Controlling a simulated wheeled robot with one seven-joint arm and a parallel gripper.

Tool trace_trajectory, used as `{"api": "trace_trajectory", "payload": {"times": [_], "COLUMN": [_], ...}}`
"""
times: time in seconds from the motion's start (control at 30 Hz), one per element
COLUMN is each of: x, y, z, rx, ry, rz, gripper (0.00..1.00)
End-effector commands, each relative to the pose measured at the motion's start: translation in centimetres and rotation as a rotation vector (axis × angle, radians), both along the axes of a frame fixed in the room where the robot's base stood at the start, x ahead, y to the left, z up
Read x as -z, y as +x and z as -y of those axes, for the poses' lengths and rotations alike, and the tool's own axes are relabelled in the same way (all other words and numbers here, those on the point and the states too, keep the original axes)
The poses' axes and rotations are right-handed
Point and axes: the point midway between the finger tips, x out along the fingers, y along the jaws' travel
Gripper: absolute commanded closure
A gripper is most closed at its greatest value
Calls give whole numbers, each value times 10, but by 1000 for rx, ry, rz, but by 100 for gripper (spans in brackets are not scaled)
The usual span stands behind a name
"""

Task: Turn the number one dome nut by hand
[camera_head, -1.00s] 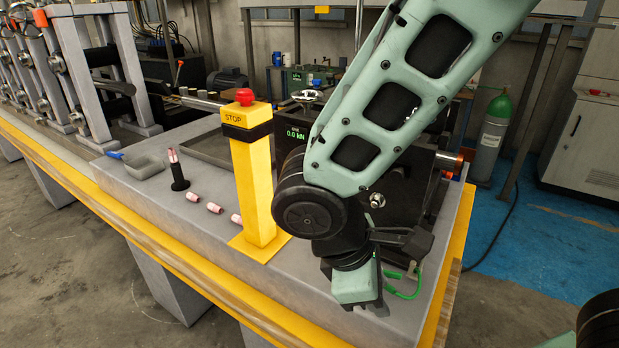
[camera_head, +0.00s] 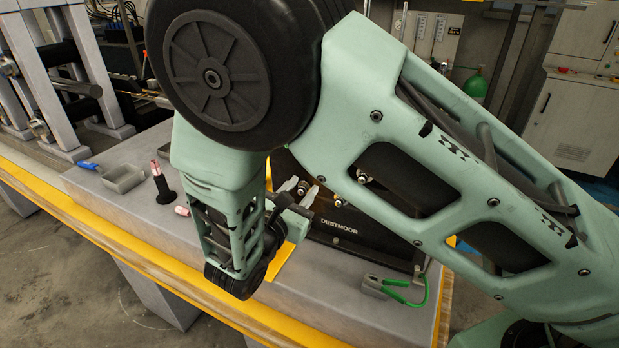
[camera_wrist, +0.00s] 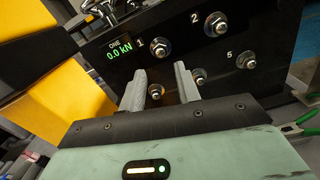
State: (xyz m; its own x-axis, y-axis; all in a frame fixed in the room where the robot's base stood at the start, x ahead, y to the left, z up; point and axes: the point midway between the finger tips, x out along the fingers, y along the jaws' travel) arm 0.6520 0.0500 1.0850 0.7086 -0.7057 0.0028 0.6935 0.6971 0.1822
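The number one dome nut (camera_wrist: 158,47) sits on the black panel (camera_wrist: 276,32), just right of the display and beside the painted "1". My gripper (camera_wrist: 161,68) is open and empty, its two grey fingers pointing at the panel. In the wrist view the nut appears just above the fingertips, between them from left to right, and apart from them. Nut two (camera_wrist: 216,24) is up and right, and nut five (camera_wrist: 246,61) is at right. Two more nuts show between and beside the fingers. In the head view my gripper (camera_head: 301,188) faces the panel, and my arm hides much of it.
A yellow post (camera_wrist: 60,100) stands close on the left of my gripper. The display (camera_wrist: 119,48) reads ONE 0.0 kN. A tool with green handles (camera_head: 408,291) lies on the bench at front right. A grey tray (camera_head: 124,178) and black stand (camera_head: 163,188) are at left.

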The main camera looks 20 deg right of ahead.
Motion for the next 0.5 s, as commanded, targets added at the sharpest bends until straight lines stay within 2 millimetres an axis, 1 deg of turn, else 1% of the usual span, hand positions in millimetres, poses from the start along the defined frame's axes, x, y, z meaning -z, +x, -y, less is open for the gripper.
{"api": "trace_trajectory", "payload": {"times": [0.1, 0.5], "x": [0, 0], "y": [9, 41], "z": [11, 43], "rx": [4, 5], "ry": [0, 2], "rz": [0, -1], "gripper": [67, 67]}}
